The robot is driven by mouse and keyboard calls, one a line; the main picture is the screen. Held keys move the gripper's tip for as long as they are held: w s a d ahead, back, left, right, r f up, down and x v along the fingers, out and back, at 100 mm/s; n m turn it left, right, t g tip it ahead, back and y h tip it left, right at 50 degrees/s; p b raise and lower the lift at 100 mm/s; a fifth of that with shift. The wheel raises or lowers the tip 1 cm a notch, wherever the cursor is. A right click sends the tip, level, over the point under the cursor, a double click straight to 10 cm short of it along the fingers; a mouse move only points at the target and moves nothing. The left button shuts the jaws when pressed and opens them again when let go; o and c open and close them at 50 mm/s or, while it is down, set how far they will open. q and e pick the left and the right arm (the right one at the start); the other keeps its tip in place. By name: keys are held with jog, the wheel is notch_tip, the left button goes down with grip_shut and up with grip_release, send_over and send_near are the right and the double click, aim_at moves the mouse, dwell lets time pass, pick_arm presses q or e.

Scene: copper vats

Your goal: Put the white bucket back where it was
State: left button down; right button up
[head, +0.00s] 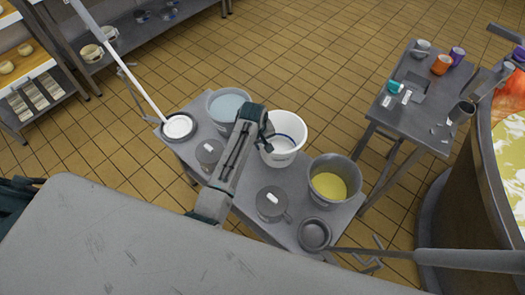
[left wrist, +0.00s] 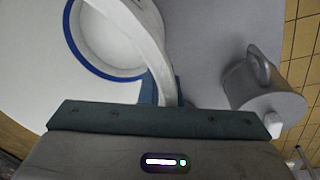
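The white bucket (head: 288,155) is in the middle of the head view, at the grey work table; I cannot tell whether it rests there or hangs just above. It looks upright, with a blue ring inside. My left gripper (head: 265,128) reaches its near left rim. In the left wrist view the bucket's white wall (left wrist: 152,35) runs between the two close fingers, and the gripper looks shut on the rim. My right gripper is in neither view.
On the grey table (head: 247,181) stand a pale-blue-filled bucket (head: 226,110), a bucket with yellow contents (head: 333,188), grey jugs (head: 208,152) (head: 272,205), a white-filled dish (head: 179,126) and a small round pan (head: 314,234). A side table (head: 405,118) stands right, near a copper vat (head: 465,190).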

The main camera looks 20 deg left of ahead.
pick_arm(q)
jog(key=shift+f, duration=2.3)
jog(key=shift+f, duration=0.15)
jog(key=c, duration=1.6)
grip_release()
jog(key=shift+c, duration=0.2)
notch_tip(320, 180, up, 12)
jog(key=s, duration=0.1)
jog(key=shift+s+a, duration=0.2)
jog(key=shift+s, duration=0.2)
